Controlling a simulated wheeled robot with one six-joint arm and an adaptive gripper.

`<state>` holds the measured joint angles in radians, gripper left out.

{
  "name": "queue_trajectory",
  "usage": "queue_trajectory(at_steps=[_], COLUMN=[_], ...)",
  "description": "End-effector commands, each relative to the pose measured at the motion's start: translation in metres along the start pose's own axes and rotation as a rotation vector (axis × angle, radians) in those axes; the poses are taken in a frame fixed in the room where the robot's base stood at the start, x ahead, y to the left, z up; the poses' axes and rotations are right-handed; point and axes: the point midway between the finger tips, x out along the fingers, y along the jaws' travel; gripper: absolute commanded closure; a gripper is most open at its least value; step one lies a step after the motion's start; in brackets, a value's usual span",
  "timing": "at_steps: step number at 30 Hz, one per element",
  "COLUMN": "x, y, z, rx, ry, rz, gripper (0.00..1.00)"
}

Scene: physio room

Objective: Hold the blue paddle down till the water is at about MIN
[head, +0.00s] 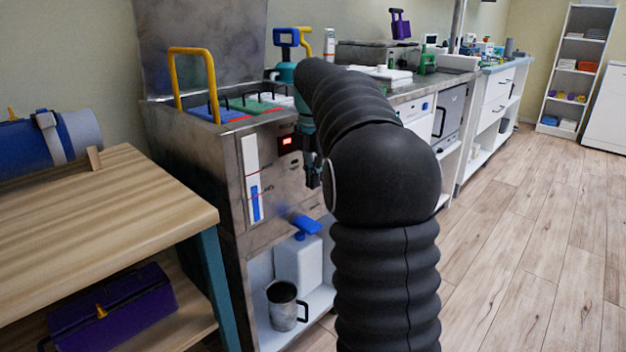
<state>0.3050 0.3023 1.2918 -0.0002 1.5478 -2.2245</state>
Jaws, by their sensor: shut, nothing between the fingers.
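The blue paddle (304,224) sticks out from the lower front of a grey metal tank (285,185). My gripper (313,181) points down in front of the tank, shut and empty, above the paddle with a gap between them. My dark arm hides the tank's right part. A white upright gauge (251,160) on the tank's front has a blue column (256,204) in its lower part. The column's top is near the lower mark; the lettering is too small to read surely. I cannot tell whether water is running from the paddle.
A white container (298,262) and a grey mug (283,308) stand on the shelf below the paddle. A wooden table (100,215) stands close at left, with a purple toolbox (112,305) below. A yellow handle (190,52) rises from the tank. Floor at right is clear.

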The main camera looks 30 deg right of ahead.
Motion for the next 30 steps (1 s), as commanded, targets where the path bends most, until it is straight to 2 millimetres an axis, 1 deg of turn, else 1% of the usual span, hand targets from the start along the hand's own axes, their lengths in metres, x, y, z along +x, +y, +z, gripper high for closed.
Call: queue_trajectory(at_steps=[1,6,12,15,21,30], x=[0.013,0.045,0.079,0.092,0.105,0.107], y=[0.0,-0.001,0.0,0.0,0.0,0.0], z=[0.0,0.0,0.0,0.0,0.0,0.0], rx=[0.0,0.0,0.0,0.0,0.0,0.0], ry=[0.001,0.001,0.001,0.001,0.001,0.0], rz=[-0.002,-0.002,-0.002,-0.001,-0.001,0.0], gripper=[1.0,1.0,1.0,1.0,1.0,1.0])
